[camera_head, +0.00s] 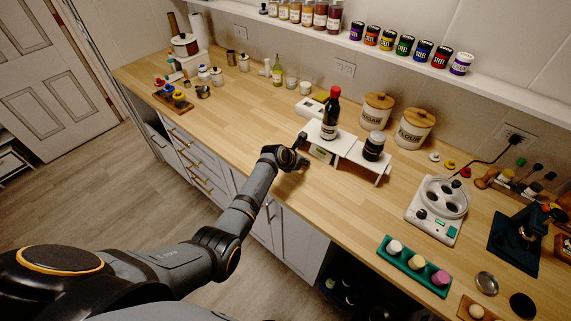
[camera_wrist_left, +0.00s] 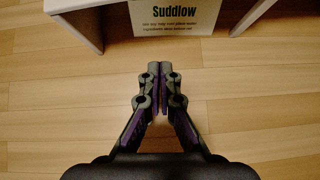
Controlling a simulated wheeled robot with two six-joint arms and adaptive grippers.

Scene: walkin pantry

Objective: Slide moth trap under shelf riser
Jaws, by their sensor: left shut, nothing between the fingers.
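The white shelf riser (camera_head: 352,153) stands on the wooden counter and has two levels. In the left wrist view its legs (camera_wrist_left: 82,12) show at the top. A tan, flat-fronted piece labelled "Suddlow" (camera_wrist_left: 168,22), which looks like the moth trap (camera_head: 321,153), sits between the riser's legs; its rear part is hidden. My left gripper (camera_head: 302,163) is low over the counter in front of the riser. In the left wrist view the left gripper (camera_wrist_left: 160,72) is shut and empty, its tips a short gap from the labelled face. My right gripper is not in view.
A red-capped dark bottle (camera_head: 331,115) and a dark jar (camera_head: 374,146) stand on the riser. Two white canisters (camera_head: 413,131) stand behind. A scale-like device (camera_head: 437,210) and green tray (camera_head: 412,267) are to the right. The counter (camera_head: 240,118) left of the riser has free room.

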